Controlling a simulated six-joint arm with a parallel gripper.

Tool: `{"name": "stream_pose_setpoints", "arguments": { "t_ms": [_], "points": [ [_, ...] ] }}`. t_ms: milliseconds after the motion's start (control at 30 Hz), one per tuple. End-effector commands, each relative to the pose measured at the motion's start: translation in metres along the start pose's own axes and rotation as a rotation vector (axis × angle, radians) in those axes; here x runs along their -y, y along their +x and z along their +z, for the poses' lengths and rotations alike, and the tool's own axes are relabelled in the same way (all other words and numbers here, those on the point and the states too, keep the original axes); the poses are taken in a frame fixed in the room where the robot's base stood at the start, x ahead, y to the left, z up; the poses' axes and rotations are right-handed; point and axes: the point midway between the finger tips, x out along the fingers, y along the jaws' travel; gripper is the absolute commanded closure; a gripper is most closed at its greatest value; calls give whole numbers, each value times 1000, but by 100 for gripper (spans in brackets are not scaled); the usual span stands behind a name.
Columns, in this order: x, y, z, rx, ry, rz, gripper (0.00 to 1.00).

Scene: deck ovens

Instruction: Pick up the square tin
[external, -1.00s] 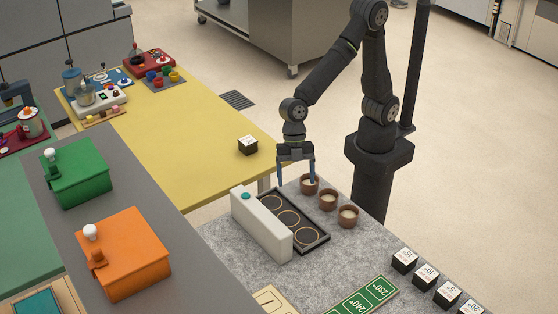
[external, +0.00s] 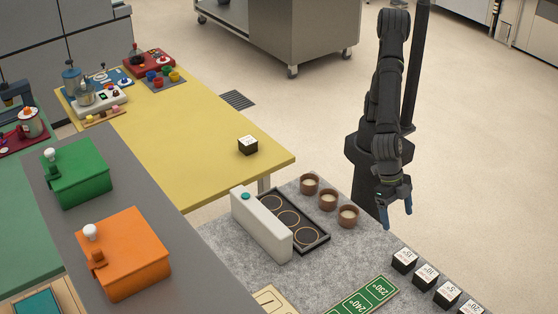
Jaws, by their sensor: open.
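I cannot make out a thing that is clearly a square tin in the external view. My gripper (external: 398,211) is open and points down over the right side of the grey speckled worktop (external: 345,258). No object shows between its fingers. It is to the right of the brown round cups, the nearest of which (external: 348,216) stands apart from it. A row of black cubes with white labelled tops (external: 405,260) lies below and right of it in the picture.
A black tray with three rings (external: 322,239) lies beside a white block (external: 262,225). Green number cards (external: 363,299) lie at the front. An orange box (external: 125,255) and a green box (external: 78,172) stand on the grey shelf. One cube (external: 248,145) sits on the yellow table (external: 200,140).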

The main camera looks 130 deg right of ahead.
Motion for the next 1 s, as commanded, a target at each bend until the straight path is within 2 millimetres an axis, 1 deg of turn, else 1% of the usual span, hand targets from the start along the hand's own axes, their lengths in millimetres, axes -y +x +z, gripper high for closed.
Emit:
{"name": "stream_pose_setpoints", "arguments": {
  "t_ms": [33,100,300,400,500,667,733,900,1000],
  "points": [
    [1,13,1,4,1,-5,20],
    [1,28,1,4,0,-4,20],
    [0,69,1,3,1,-3,20],
    [0,85,0,2,0,-1,20],
    [0,96,0,1,0,-1,20],
    [0,103,-1,0,0,0,20],
    [1,110,-2,2,0,-1,20],
    [3,134,-9,2,-1,-2,20],
    [2,146,-9,2,0,-1,20]
  ]
}}
